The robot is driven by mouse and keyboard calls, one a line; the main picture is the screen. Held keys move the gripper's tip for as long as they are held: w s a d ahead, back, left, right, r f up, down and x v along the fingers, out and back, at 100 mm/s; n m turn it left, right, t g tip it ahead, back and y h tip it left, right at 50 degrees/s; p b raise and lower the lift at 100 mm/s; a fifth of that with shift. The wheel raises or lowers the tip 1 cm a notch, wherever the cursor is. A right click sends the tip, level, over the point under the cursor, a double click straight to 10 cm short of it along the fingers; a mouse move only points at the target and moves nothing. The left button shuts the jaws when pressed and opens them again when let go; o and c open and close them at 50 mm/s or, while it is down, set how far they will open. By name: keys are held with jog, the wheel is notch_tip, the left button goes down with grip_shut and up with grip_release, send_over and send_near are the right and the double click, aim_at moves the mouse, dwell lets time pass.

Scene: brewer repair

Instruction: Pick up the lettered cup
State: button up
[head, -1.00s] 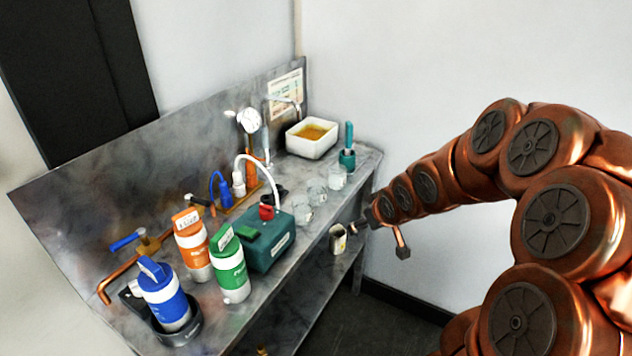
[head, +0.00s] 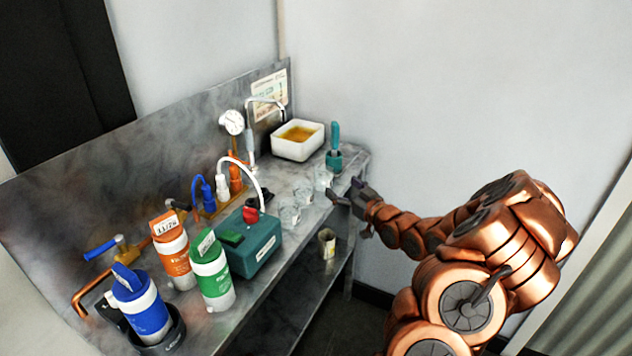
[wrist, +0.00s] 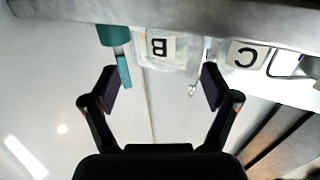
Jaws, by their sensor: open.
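Clear cups stand in a row on the metal bench: a near one (head: 289,214), a middle one (head: 303,197) and a far one (head: 322,177). In the wrist view, which is upside down, a cup lettered B (wrist: 160,47) shows between my fingers, with one lettered C (wrist: 246,54) to its right. The letters cannot be read in the head view. My gripper (head: 344,192) is open and empty at the bench's right edge, beside the far cup and apart from it. It also shows in the wrist view (wrist: 159,82).
A teal holder (head: 334,162) stands behind the far cup, close to my gripper. A white basin (head: 297,147) with amber liquid is at the back. A teal box (head: 255,245) and canisters stand nearer. A small container (head: 327,243) sits below on the lower shelf.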

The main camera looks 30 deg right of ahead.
aim_at(329, 178)
jog(key=shift+w+a+p, duration=0.2)
jog(key=shift+w, duration=0.6)
jog(key=shift+w+a+p, duration=0.15)
jog(key=shift+w+a, duration=0.05)
jog(key=shift+w, duration=0.55)
jog(key=shift+w+a+r+p, duration=0.2)
jog(key=shift+w+p, duration=0.1)
jog(key=shift+w, duration=0.35)
jog(key=shift+w+a+r+p, duration=0.15)
jog(key=shift+w+p, duration=0.1)
jog(key=shift+w, duration=0.35)
jog(key=shift+w+a+f, duration=0.1)
jog(key=shift+w, duration=1.1)
jog(key=shift+c, duration=0.4)
jog(key=c, duration=1.2)
jog(key=shift+r, duration=0.25)
